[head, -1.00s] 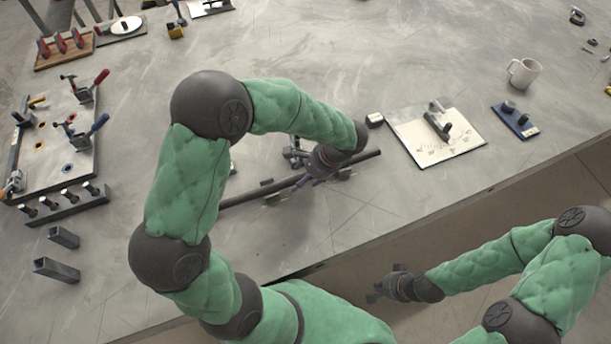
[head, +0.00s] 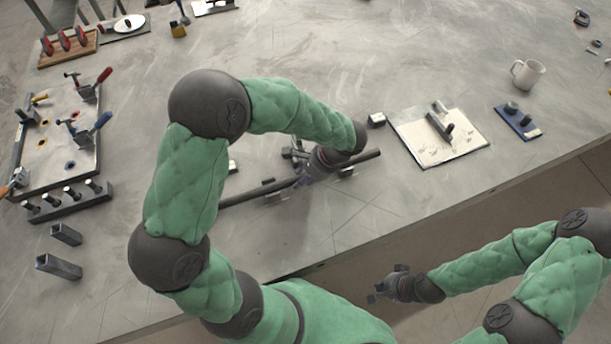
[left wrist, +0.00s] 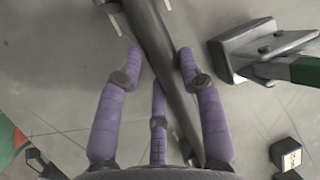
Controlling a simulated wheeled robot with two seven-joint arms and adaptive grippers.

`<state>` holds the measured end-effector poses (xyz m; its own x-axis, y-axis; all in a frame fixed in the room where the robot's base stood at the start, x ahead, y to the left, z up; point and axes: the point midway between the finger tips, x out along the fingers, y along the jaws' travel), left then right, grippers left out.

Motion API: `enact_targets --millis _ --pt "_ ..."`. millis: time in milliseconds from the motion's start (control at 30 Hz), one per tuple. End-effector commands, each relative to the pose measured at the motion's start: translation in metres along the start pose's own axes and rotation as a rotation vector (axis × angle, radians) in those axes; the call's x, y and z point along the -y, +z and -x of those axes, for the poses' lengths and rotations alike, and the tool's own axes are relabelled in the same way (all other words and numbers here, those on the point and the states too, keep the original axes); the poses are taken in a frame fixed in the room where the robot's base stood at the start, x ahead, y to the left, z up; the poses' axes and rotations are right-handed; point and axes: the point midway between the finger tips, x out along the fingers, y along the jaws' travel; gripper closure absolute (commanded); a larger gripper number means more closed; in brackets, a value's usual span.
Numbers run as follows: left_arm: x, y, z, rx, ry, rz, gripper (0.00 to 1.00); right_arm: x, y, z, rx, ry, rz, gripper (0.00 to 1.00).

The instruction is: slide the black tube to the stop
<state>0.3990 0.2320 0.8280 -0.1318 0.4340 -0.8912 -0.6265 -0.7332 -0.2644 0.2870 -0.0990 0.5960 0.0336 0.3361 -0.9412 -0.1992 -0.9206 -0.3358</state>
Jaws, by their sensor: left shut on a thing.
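The black tube (head: 250,192) lies slantwise near the table's front edge, on low supports. Its right end (head: 375,154) sticks out past my left gripper. My left gripper (head: 304,180) is shut on the tube near its middle. In the left wrist view, the purple fingers (left wrist: 159,70) sit on both sides of the tube (left wrist: 165,50), which runs between them towards the palm. The forearm and hand hide part of the tube. I cannot tell for sure which part is the stop. My right gripper (head: 374,292) is empty, fingers apart, off the table's front edge.
A metal clamp-like stand (head: 295,153) is just behind the tube; a grey block-shaped fixture (left wrist: 262,45) shows beside it in the left wrist view. A small block (head: 376,119) and a white plate (head: 415,148) lie to the right. A clamp board (head: 60,150) is at left.

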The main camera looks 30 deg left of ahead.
Motion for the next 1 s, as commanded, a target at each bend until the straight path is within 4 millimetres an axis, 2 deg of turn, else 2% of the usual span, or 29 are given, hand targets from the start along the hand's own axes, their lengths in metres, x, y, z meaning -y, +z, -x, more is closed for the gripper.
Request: enact_targets --millis 67,100,167,200,500,633,767,1000 --pt "0.000 0.002 -0.001 0.001 0.001 0.000 1.00 0.000 0.000 0.000 0.000 0.000 0.000 1.00" --pt "0.000 0.002 -0.001 0.001 0.001 0.000 0.56 0.000 0.000 0.000 0.000 0.000 0.000 1.00" --pt "0.000 0.002 -0.001 0.001 0.000 0.000 0.39 0.000 0.000 0.000 0.000 0.000 0.000 1.00" --pt "0.000 0.002 -0.001 0.001 0.000 0.000 0.34 0.000 0.000 0.000 0.000 0.000 0.000 1.00" --pt "-0.001 0.001 -0.001 0.002 0.001 -0.002 0.34 0.000 0.000 0.000 0.000 0.000 0.000 1.00" --pt "0.000 0.001 0.006 0.000 -0.001 -0.001 0.34 0.000 0.000 0.000 0.000 0.000 0.000 1.00" --pt "0.000 0.000 0.024 -0.002 -0.002 0.000 0.34 0.000 0.000 0.000 0.000 0.000 0.000 1.00" --pt "0.000 0.000 0.072 -0.002 -0.002 0.000 0.34 0.000 0.000 0.000 0.000 0.000 0.000 1.00"
